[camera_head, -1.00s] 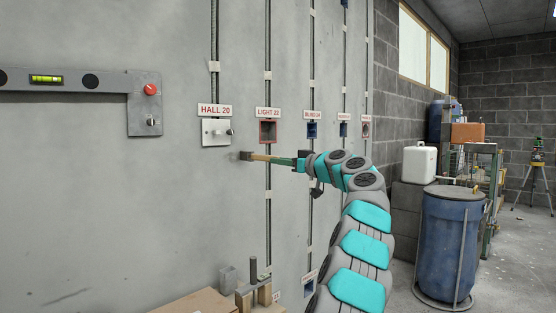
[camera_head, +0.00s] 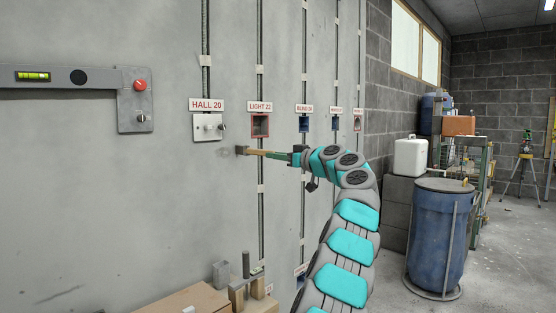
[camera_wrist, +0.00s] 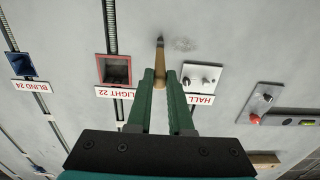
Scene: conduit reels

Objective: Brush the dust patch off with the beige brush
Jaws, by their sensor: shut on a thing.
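The beige brush (camera_head: 262,153) is held level by its handle, its dark bristle end (camera_head: 240,150) pointing left along the wall. My gripper (camera_head: 294,158) is shut on the handle's right part. In the wrist view the green fingers of my gripper (camera_wrist: 160,76) close around the beige brush (camera_wrist: 160,55). The dust patch (camera_wrist: 184,44) is a pale grey smudge on the bare wall, just beside the bristle tip. In the head view the dust patch (camera_head: 224,152) is faint, just left of the bristles. Whether the bristles touch the wall, I cannot tell.
The HALL 20 switch plate (camera_head: 207,127) is just above the patch. The red-framed LIGHT 22 box (camera_head: 260,126) is above the brush handle. A grey spirit level (camera_head: 100,80) is at left. Cardboard (camera_head: 190,300) and a wooden block stand below. A blue drum (camera_head: 440,235) is at right.

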